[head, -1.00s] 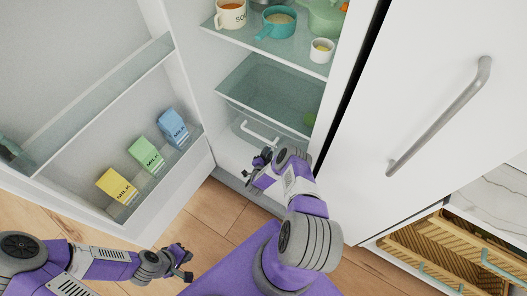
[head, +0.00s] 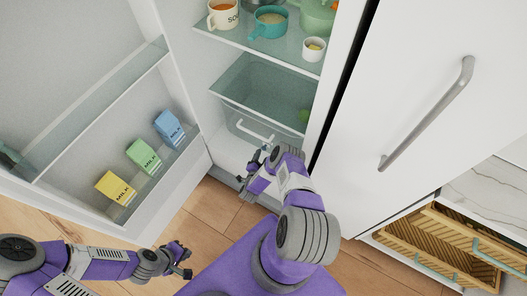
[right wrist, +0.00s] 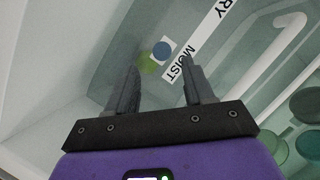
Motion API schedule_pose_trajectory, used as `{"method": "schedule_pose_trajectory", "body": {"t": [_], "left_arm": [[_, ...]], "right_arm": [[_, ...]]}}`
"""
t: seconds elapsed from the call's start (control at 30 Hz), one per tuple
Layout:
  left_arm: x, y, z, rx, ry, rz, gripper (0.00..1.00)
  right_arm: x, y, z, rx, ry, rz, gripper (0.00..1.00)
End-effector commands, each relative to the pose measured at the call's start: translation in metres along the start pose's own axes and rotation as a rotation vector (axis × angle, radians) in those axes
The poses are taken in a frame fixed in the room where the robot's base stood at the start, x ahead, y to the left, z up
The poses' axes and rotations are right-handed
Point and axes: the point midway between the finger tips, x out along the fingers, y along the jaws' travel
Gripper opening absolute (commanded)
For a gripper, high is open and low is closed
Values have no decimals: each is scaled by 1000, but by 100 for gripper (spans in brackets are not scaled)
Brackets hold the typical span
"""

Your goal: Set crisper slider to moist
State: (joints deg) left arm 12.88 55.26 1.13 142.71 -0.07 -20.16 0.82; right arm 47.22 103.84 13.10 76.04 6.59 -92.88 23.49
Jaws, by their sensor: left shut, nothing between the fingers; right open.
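The crisper drawer (head: 262,95) sits low in the open fridge, see-through with a white bar handle (head: 255,131). In the right wrist view, a pale strip carries the word MOIST (right wrist: 183,66) nearer my fingers and letters ending in RY (right wrist: 223,10) further up. A blue round spot (right wrist: 162,49) on a white patch lies beside MOIST; I cannot tell whether it is the slider or a mark. My right gripper (head: 254,168) is open and empty in front of the drawer, its fingers (right wrist: 161,88) pointing at the MOIST end. My left gripper (head: 187,262) is shut and empty, low and away from the fridge.
The fridge door (head: 75,130) stands open at left with several milk cartons (head: 143,155) on its shelf. A shelf (head: 265,45) with a mug and pots is above the drawer. A closed white door (head: 410,100) with a long handle is at right.

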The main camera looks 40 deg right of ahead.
Motion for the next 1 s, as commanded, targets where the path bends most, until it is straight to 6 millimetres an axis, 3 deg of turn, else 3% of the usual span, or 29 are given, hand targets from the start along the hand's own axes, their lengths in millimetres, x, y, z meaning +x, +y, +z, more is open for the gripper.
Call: {"method": "schedule_pose_trajectory", "body": {"t": [0.1,0.23,0.8,0.93,1.0], "left_arm": [[-8,3,0,0,0,0,0],[-10,4,0,0,0,0,0],[-9,3,0,0,0,0,0],[-10,4,0,0,0,0,0],[-10,4,0,0,0,0,0]], "right_arm": [[-18,-1,0,-1,-3,1,52],[-27,0,0,-1,-1,0,52],[-28,0,0,0,-1,0,52],[-30,-13,10,-20,-74,-9,52],[-36,-31,23,-57,-180,-23,52]]}}
